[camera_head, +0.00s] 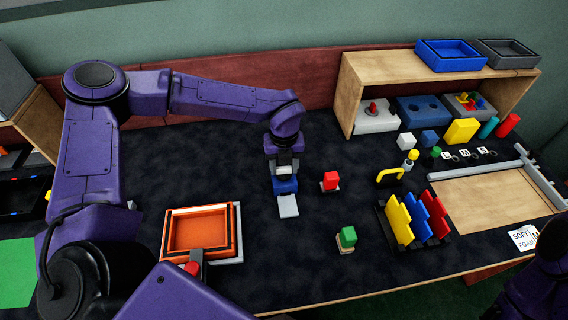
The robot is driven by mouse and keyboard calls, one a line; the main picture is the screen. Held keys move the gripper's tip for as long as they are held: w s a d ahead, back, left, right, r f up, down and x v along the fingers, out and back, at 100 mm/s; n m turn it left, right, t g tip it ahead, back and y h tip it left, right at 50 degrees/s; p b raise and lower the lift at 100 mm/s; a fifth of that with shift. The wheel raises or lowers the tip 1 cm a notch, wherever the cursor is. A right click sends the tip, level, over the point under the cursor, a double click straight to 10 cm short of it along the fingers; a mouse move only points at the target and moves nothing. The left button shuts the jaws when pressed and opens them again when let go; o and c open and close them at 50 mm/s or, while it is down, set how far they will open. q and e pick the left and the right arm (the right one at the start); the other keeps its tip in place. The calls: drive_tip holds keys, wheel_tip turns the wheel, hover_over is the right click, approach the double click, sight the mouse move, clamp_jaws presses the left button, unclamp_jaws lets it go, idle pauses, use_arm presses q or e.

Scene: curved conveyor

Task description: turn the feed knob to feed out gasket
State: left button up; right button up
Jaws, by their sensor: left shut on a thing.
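My left gripper (286,176) points straight down over the middle of the table and is shut on a blue block (285,186). A light grey plate (288,206) shows just in front of the block; I cannot tell whether they are joined. None of these is clearly marked as the feed knob, and I cannot make out a gasket. My right gripper is out of view.
An orange tray (198,232) lies at front left. A rack of coloured plates (412,219), a yellow handle (389,176) and a wooden board (490,200) are at right. A wooden shelf (347,92) stands behind them. Dark table is clear around the gripper.

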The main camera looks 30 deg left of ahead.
use_arm(q)
drive_tip(key=m+p, duration=0.2)
drive_tip(key=m, duration=0.2)
drive_tip(key=shift+r, duration=0.15)
drive_tip(key=m+p, duration=0.3)
drive_tip(key=m, duration=0.1)
drive_tip(key=m+p, duration=0.2)
drive_tip(key=m, duration=0.3)
drive_tip(key=shift+m+p, duration=1)
drive_tip(key=shift+m, duration=1.1)
drive_tip(key=shift+f, duration=0.2)
drive_tip(key=o, duration=0.9)
drive_tip(key=shift+c, duration=0.2)
drive_tip(key=shift+o, duration=0.9)
drive_tip(key=shift+w, duration=0.1)
